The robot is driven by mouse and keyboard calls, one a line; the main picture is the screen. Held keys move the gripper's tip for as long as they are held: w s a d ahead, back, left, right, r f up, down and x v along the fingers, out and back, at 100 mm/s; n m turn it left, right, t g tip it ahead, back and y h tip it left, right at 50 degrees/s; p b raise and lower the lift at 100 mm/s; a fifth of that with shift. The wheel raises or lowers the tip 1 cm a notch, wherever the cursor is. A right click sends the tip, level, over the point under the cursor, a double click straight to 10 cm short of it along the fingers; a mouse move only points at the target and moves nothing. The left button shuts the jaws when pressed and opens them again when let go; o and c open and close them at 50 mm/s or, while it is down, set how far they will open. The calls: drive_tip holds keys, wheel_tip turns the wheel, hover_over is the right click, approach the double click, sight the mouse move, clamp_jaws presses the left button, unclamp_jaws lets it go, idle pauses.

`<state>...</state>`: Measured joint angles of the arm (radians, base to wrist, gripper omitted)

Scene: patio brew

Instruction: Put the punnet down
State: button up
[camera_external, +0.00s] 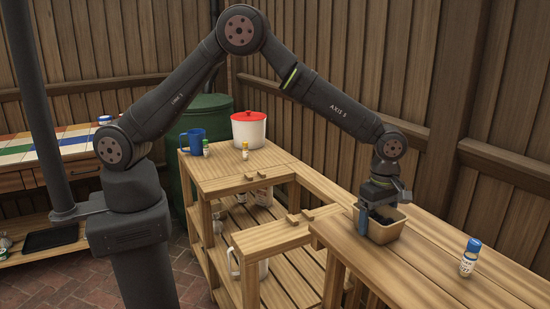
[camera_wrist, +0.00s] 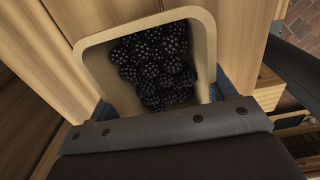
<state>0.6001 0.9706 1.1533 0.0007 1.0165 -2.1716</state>
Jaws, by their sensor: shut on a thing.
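The punnet (camera_external: 386,232) is a tan, open box with rounded corners, at the right of the outside view on or just above the wooden bench top; I cannot tell whether it touches. In the wrist view the punnet (camera_wrist: 92,60) holds dark blackberries (camera_wrist: 153,65). My gripper (camera_external: 380,215) is above the punnet and shut on it, with a blue finger at its left side. In the wrist view my gripper (camera_wrist: 163,100) spans the near end of the punnet, hiding its near wall.
A bottle with a blue cap (camera_external: 469,257) stands on the bench (camera_external: 420,275) to the right of the punnet. Farther back are a white tub with a red lid (camera_external: 248,130), a blue jug (camera_external: 193,141) and small bottles. The bench between punnet and blue-capped bottle is clear.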

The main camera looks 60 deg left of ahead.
drive_tip(key=o, duration=1.1)
drive_tip(key=shift+f, duration=0.1)
drive_tip(key=shift+c, duration=0.2)
wheel_tip(320, 180, up, 12)
drive_tip(key=shift+f, duration=3.9)
wheel_tip(320, 180, up, 8)
